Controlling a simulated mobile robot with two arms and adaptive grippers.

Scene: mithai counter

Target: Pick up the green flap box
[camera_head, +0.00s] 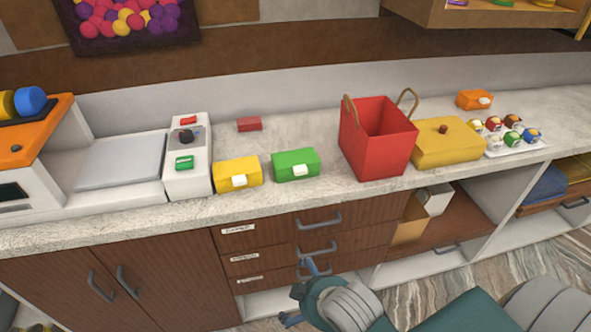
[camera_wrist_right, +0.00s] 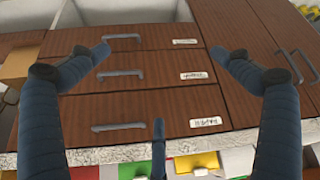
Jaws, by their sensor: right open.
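The green flap box (camera_head: 296,165) sits on the counter, with a white tab on its front, between a yellow flap box (camera_head: 238,174) and a red bag (camera_head: 378,137). In the right wrist view, which is turned over, the green box (camera_wrist_right: 130,171) shows partly at the bottom edge, beyond the counter edge. My right gripper (camera_head: 301,290) is below the counter, in front of the drawers, apart from the box. Its fingers are spread and empty in the wrist view (camera_wrist_right: 160,75). My left gripper is not in view.
A white unit with a dial (camera_head: 187,160) stands left of the yellow flap box. A small red block (camera_head: 249,124) lies behind. A yellow lidded box (camera_head: 447,144) and a white tray of small items (camera_head: 519,145) are at right. Drawer handles (camera_head: 319,222) protrude below the counter.

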